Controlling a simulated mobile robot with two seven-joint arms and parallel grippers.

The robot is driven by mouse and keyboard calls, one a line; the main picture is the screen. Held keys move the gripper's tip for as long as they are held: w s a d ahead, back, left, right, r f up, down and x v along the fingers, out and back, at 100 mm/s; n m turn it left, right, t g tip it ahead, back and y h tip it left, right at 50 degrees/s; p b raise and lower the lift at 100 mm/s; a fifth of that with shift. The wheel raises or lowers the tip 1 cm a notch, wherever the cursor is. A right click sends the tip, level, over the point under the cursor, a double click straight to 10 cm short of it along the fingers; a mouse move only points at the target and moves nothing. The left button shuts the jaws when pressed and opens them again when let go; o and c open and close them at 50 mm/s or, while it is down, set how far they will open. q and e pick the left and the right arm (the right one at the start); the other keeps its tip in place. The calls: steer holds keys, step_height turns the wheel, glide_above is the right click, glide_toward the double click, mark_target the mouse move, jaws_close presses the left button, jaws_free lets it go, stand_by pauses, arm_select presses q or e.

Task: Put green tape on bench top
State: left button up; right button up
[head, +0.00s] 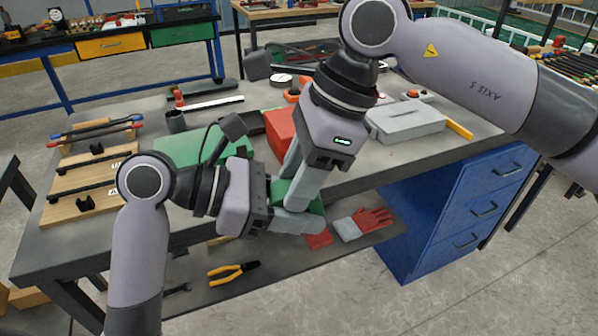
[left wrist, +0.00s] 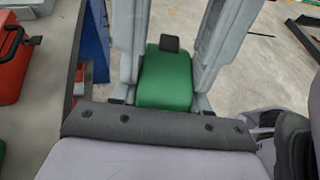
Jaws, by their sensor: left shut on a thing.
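The green tape (left wrist: 165,82) sits between the two fingers of my left gripper (left wrist: 172,60) in the left wrist view. A small dark piece shows at its far end. In the head view my left gripper (head: 296,208) is shut on the tape (head: 281,188), in front of the near edge of the bench top (head: 375,160). My right gripper (head: 296,185) reaches down from above, its fingers crossing in front of the tape and hiding part of it. I cannot tell whether those fingers are open or touch it.
Red gloves (head: 372,218) and pliers (head: 233,272) lie on the lower shelf. Blue drawers (head: 460,215) stand at right. Bare top shows right of centre.

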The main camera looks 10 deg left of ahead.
arm_select(q)
steer(key=o, duration=1.3)
steer(key=shift+s, duration=0.1)
arm_select(e)
steer(key=shift+w, duration=0.1)
jaws_close()
